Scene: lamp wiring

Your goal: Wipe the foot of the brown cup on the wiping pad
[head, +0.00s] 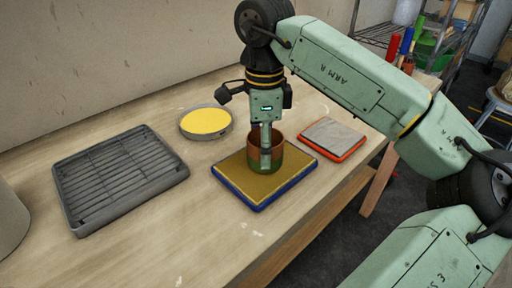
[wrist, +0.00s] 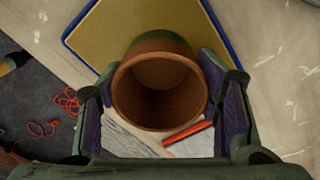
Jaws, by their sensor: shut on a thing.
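The brown cup (head: 292,157) is upright in my gripper (head: 266,143), with a greenish band on its lower part. In the wrist view its open mouth (wrist: 160,88) faces the camera and looks empty, with a finger on each side of its wall. The cup is over the tan pad with a blue edge (head: 236,181), within its outline. Its foot is hidden in the wrist view, and I cannot tell whether it touches the pad. A grey pad with an orange-red edge (head: 333,138) lies to the right; which pad is the wiping pad is not marked.
A round dish with a yellow surface (head: 206,122) stands behind and left of the tan pad. A dark slatted rack (head: 120,177) lies at the left. The bench's front edge runs close by the tan pad. A wire shelf stands at the back right.

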